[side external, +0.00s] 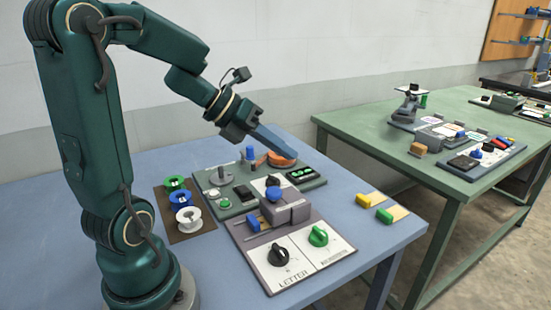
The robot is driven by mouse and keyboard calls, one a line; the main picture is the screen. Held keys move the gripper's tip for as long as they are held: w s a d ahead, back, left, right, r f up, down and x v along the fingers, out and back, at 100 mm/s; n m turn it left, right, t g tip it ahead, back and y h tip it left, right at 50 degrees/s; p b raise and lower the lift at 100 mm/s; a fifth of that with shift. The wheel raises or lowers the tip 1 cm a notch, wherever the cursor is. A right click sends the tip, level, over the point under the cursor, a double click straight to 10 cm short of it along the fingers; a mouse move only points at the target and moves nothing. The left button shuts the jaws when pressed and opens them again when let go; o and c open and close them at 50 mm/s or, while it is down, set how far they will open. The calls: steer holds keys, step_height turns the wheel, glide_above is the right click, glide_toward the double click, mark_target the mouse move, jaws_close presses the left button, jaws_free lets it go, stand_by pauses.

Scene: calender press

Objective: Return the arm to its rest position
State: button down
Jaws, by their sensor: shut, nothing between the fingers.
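My gripper (276,143) is at the end of my dark green arm, shut and empty. Its long blue-grey fingers point down to the right, above the back of the green panel (312,184) on the blue table. An orange part (281,159) shows just below the fingertips; I cannot tell whether they touch it. In front of that panel stands a grey board (252,262) with a grey block (287,208), a blue knob (273,194), a black dial (279,255) marked LETTER and a green dial (318,235).
Several spools, including a blue one (179,200), stand on a brown mat (172,230) near my arm. A green workbench (367,139) stands at right. The wall is behind.

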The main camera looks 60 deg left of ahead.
steer(key=w+d+r+n+t+y, duration=0.1)
steer(key=d+r+n+t+y, duration=0.15)
steer(key=r+n, duration=0.45)
steer(key=w+d+r+n+t+y, duration=0.1)
steer(key=d+r+n+t+y, duration=0.15)
steer(key=r+n+t, duration=0.4)
steer(key=s+d+f+n+g, duration=0.2)
steer(key=s+f+n+g, duration=0.4)
steer(key=n, duration=0.3)
steer(key=s+d+f+n+g+h, duration=0.1)
steer(key=s+d+f+n+g, duration=0.2)
steer(key=s+f+n+g, duration=0.3)
step_height(320, 180, down, 3)
steer(key=s+n, duration=0.2)
steer(key=n, duration=0.1)
steer(key=shift+s+d+f+g, duration=0.15)
steer(key=shift+s+d+g, duration=0.15)
steer(key=shift+s+d, duration=0.1)
steer(key=c, duration=1.5)
jaws_free()
steer(key=shift+n, duration=0.25)
steer(key=shift+c, duration=0.2)
